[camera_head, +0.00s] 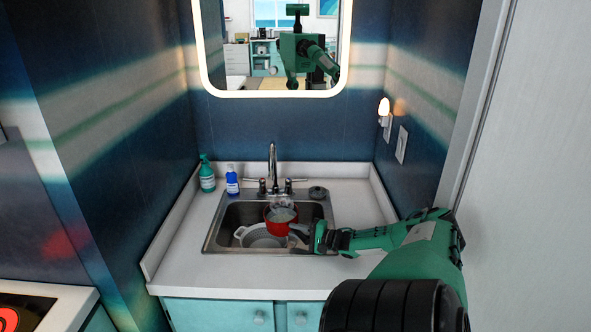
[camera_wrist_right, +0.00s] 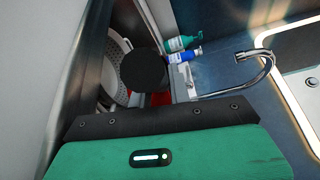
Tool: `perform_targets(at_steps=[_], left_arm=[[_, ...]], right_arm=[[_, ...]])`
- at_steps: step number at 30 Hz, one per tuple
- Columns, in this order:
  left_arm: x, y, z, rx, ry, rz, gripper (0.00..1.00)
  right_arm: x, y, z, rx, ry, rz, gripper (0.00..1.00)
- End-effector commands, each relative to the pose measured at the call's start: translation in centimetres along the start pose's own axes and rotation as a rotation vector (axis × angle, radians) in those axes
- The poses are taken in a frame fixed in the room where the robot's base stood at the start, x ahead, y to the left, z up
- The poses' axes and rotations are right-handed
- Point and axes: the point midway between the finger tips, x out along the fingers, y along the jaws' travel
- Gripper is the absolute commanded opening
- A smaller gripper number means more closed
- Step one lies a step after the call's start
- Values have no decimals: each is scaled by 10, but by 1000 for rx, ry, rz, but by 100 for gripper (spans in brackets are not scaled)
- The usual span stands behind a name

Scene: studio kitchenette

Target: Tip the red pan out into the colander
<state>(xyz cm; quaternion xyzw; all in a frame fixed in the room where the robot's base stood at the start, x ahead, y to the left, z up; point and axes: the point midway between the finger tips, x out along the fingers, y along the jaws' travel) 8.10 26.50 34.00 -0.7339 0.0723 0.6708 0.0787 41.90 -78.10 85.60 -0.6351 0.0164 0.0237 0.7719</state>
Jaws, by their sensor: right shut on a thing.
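The red pan (camera_head: 281,228) is over the sink in the head view, with something pale inside it. It looks roughly level, though any slight tilt is hard to judge. The white colander (camera_head: 254,239) sits in the sink to the left of the pan and slightly nearer; it also shows in the right wrist view (camera_wrist_right: 113,72). My right gripper (camera_head: 299,234) is shut on the red pan at its right side, where the fingers hide the grip. In the right wrist view a dark round shape hides most of the pan, leaving a little red (camera_wrist_right: 156,98). My left gripper is not in view.
The sink (camera_head: 226,222) has a tall faucet (camera_head: 272,165) behind the pan. A green bottle (camera_head: 207,175) and a blue bottle (camera_head: 232,182) stand at the back left. A dark round item (camera_head: 318,193) lies at the back right. Walls flank the counter; its left side is clear.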

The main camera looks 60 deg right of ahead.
Motion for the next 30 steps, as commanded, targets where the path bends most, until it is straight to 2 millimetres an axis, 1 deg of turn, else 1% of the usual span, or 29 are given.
perform_targets(at_steps=[9,30], left_arm=[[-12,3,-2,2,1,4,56],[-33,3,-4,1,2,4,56]], right_arm=[[2,-8,2,-56,8,35,0],[5,-18,6,-172,29,119,0]])
